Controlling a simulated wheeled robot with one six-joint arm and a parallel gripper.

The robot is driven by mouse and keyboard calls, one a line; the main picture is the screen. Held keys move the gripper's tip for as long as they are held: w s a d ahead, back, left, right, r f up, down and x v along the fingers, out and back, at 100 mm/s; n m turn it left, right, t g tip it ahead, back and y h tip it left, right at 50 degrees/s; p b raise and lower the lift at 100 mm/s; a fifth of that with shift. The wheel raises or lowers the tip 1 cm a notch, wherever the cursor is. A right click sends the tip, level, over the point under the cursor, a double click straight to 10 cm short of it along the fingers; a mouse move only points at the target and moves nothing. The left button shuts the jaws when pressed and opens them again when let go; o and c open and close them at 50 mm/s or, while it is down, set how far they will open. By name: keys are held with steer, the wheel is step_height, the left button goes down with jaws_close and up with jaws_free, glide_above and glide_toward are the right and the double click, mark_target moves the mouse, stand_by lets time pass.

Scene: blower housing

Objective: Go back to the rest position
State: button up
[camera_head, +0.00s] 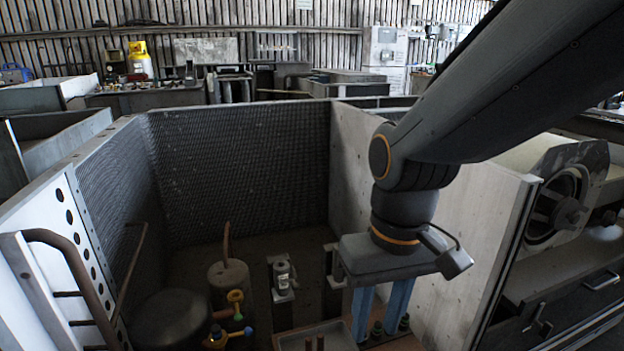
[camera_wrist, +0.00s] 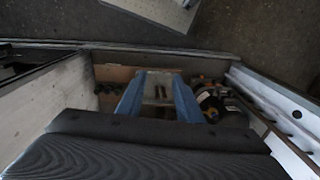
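My gripper (camera_head: 380,318) hangs below my arm inside the open-topped housing (camera_head: 240,135), near its right wall. Its two blue fingers point down and stand apart, so it is open. The fingers also show in the wrist view (camera_wrist: 158,88), with a gap between them and nothing clearly held. Small dark green-topped fittings (camera_head: 404,322) sit close by the fingertips; I cannot tell whether they touch.
A pale wall panel (camera_head: 350,165) stands close behind my gripper. Inside the housing are a valve with yellow and blue knobs (camera_head: 236,309), a dark rounded tank (camera_head: 170,320) and a small metal cylinder (camera_head: 282,275). A motor unit (camera_head: 562,205) stands outside at the right.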

steer(key=d+r+m+p, duration=0.2)
steer(key=d+r+p, duration=0.6)
steer(key=p, duration=0.7)
steer(key=shift+d+m+h+p, duration=0.25)
steer(key=shift+m+h+p, duration=0.05)
